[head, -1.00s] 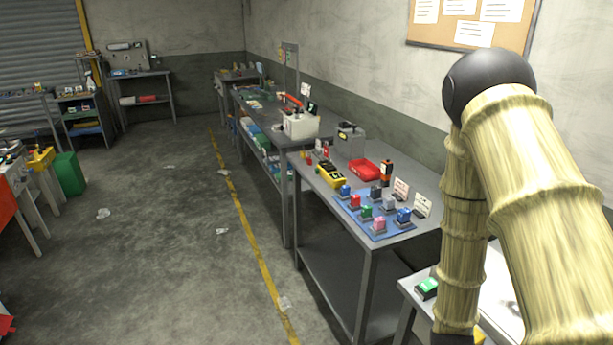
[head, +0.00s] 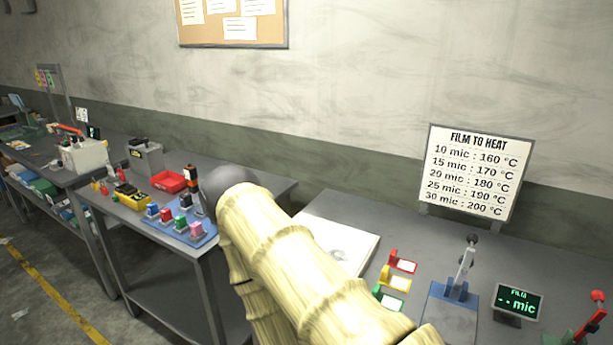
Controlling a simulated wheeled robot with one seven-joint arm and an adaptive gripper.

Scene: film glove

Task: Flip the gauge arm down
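The gauge (head: 449,315) stands on the grey table at the lower right, with a blue-grey base. Its metal gauge arm (head: 466,262) points up, leaning slightly right, with a dark knob at the top. Beside it, to the right, a small display (head: 518,302) reads "FILM -- mic". My arm's pale, ringed links cross the lower middle of the picture, left of the gauge. My gripper is out of view.
Red, yellow and green tagged pieces (head: 396,278) lie left of the gauge, near a white board (head: 338,243). A red-handled lever (head: 592,309) stands at the right edge. A "FILM TO HEAT" sign (head: 478,172) stands behind. Another bench (head: 240,178) carries coloured blocks.

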